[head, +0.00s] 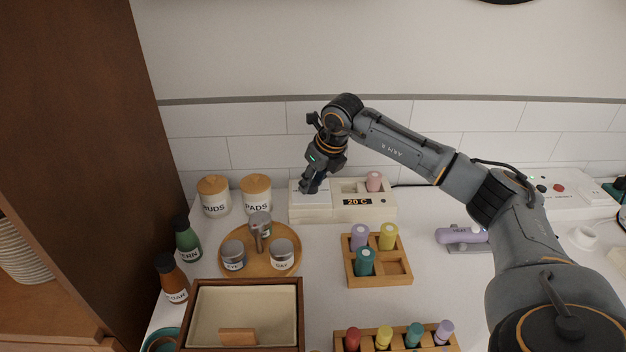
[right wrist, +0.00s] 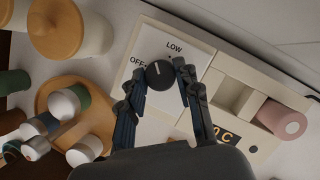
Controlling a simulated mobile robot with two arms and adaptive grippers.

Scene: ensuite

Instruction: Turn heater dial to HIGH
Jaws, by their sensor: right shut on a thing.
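The heater dial (right wrist: 159,76) is a round dark knob with a pale pointer mark, on a white panel printed LOW above it and OFF to its left. No HIGH label shows; my gripper covers part of the panel. The panel is the left part of a cream heater unit (head: 312,213) at the back of the counter, with a display (head: 357,202) reading 20 C. My right gripper (head: 309,188) points down over the panel, its fingers (right wrist: 157,82) shut on the dial from both sides. The dial is hidden in the head view. My left gripper is not in view.
A pink bottle (head: 374,181) stands in the unit's right part. BUDS (head: 214,199) and PADS (head: 256,197) jars stand left of it. A round tray (head: 262,262) with small jars and a wooden rack (head: 379,279) with bottles are in front. The tiled wall is close behind.

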